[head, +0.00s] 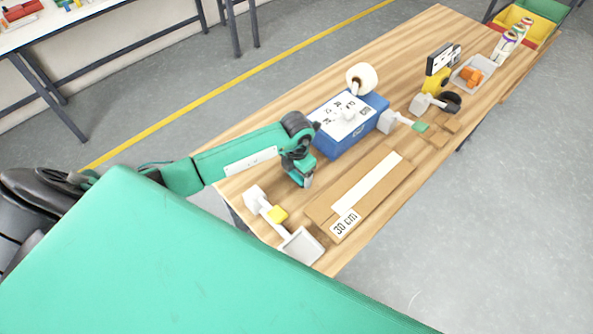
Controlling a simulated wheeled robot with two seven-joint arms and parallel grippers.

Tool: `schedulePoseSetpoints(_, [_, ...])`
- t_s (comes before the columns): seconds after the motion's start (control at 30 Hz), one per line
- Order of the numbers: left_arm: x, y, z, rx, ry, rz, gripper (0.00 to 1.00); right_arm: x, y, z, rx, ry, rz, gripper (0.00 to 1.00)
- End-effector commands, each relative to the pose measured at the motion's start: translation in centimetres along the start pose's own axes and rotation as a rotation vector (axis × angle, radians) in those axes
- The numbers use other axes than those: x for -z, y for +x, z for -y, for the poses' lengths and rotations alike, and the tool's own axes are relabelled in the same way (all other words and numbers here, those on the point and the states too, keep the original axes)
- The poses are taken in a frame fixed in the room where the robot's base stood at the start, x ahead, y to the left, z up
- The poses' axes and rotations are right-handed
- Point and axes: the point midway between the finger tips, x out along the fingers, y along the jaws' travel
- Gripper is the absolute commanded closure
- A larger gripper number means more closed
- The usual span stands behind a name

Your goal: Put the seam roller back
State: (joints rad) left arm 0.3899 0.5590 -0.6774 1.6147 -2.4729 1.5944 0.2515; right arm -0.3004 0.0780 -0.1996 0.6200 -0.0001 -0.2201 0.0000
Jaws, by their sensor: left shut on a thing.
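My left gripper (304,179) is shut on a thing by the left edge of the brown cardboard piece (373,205). The fingers and wrist hide most of that thing, and I cannot make out whether it is the seam roller. A white tool or stand with a yellow part (278,213) lies below the gripper, apart from it. Farther right are a similar white piece with a green end (420,126) and a grey one with a black wheel (452,102). My right gripper is out of view.
The wooden table (230,150) also carries a blue box (336,145) with a marked white top, a white roll (362,78), a yellow device (436,82), a grey tray (470,73) with orange items, and bottles (506,45). A white strip and a "30 cm" label (345,223) lie on the cardboard.

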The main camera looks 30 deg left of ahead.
Motion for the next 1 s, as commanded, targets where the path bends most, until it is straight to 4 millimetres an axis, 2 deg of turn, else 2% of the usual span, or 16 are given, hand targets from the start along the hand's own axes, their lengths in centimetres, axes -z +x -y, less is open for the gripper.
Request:
schedulePoseSetpoints(0.03, [0.0, 0.3, 0.0, 0.000, 0.000, 0.000, 0.49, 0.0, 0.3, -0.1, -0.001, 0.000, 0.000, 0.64])
schedulePoseSetpoints(0.07, [0.0, 0.2, 0.0, 0.000, 0.000, 0.000, 0.19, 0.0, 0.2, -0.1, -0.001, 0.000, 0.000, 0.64])
schedulePoseSetpoints(0.17, [0.0, 0.2, 0.0, 0.000, 0.000, 0.000, 0.01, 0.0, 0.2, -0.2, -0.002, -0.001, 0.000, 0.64])
schedulePoseSetpoints(0.57, [-0.1, -0.5, 0.0, 0.000, 0.001, 0.002, 0.01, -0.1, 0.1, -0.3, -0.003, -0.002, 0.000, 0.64])
schedulePoseSetpoints(0.67, [-0.1, -1.8, -0.1, -0.002, 0.002, 0.005, 0.01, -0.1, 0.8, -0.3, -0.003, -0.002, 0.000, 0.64])
schedulePoseSetpoints(1.0, [-0.1, -9.1, -0.1, -0.002, 0.002, 0.004, 0.01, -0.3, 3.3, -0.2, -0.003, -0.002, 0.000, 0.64])
